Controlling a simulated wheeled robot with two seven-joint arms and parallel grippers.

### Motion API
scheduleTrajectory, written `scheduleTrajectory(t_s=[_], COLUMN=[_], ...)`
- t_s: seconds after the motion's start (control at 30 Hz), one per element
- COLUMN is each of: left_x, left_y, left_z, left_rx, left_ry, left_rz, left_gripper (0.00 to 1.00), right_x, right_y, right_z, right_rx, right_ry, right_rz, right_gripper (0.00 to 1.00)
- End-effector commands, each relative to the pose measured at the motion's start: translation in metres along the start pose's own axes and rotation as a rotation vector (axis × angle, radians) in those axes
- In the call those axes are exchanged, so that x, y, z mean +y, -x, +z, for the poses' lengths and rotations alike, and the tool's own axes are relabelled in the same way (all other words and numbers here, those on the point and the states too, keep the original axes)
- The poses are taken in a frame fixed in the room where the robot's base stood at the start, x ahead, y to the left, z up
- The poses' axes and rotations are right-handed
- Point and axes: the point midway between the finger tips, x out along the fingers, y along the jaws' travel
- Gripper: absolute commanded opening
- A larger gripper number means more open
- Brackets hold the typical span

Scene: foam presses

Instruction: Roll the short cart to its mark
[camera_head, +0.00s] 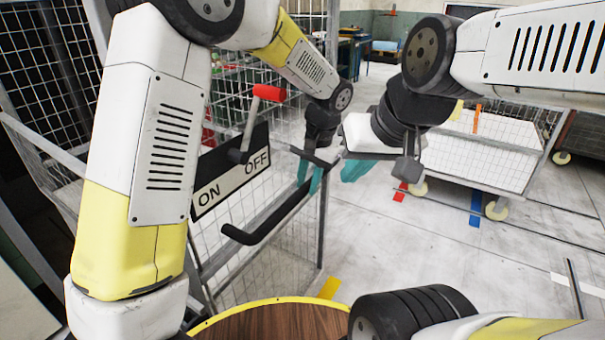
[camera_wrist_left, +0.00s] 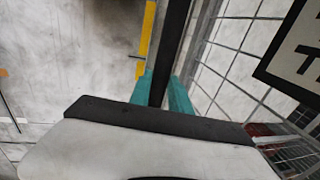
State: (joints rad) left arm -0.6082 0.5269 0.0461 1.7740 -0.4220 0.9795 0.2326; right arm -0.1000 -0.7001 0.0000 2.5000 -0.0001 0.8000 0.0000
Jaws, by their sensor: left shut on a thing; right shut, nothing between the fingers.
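My left gripper (camera_head: 309,182) is shut on the upper end of a black bent bar (camera_head: 270,217) in front of wire mesh. In the left wrist view the black bar (camera_wrist_left: 172,45) runs between the teal fingers (camera_wrist_left: 162,92). My right gripper (camera_head: 356,170) is shut and empty, beside the left one. A low white-sided cart (camera_head: 490,150) with mesh and pale wheels stands behind it, partly hidden by my right arm. I cannot tell which cart is the short one.
An ON/OFF sign (camera_head: 232,172) with a red-handled lever (camera_head: 268,93) is by the mesh (camera_head: 270,265) at left. Yellow tape (camera_head: 329,288) lies on the floor. Another cart (camera_head: 583,135) stands at far right. The grey floor (camera_head: 430,250) is mostly clear at centre right.

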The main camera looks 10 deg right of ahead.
Motion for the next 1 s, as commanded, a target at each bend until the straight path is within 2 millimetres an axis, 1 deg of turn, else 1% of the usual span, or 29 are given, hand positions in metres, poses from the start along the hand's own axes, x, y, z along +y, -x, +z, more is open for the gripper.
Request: scheduleTrajectory(t_s=[0.43, 0.47, 0.53, 0.57, 0.87, 1.0], left_x=[0.001, 0.001, 0.001, 0.001, 0.000, 0.000], left_y=[0.001, 0.001, 0.001, 0.001, 0.001, 0.014], left_z=[-0.001, -0.001, -0.001, -0.001, 0.000, -0.001], left_rx=[0.002, 0.002, 0.002, 0.002, 0.001, 0.004], left_ry=[0.001, 0.001, 0.001, 0.001, 0.001, 0.002], left_rz=[0.002, 0.002, 0.002, 0.002, 0.001, 0.000], left_gripper=[0.00, 0.27, 0.41, 0.44, 0.44, 0.44], right_x=[0.000, 0.000, 0.000, 0.000, 0.000, 0.000], right_y=[0.000, 0.000, 0.000, 0.000, 0.000, 0.000], right_z=[0.000, 0.000, 0.000, 0.000, 0.000, 0.000], right_rx=[0.000, 0.000, 0.000, 0.000, 0.000, 0.000], right_ry=[0.000, 0.000, 0.000, 0.000, 0.000, 0.000], right_rz=[0.000, 0.000, 0.000, 0.000, 0.000, 0.000], right_gripper=[0.00, 0.00, 0.00, 0.00, 0.00, 0.00])
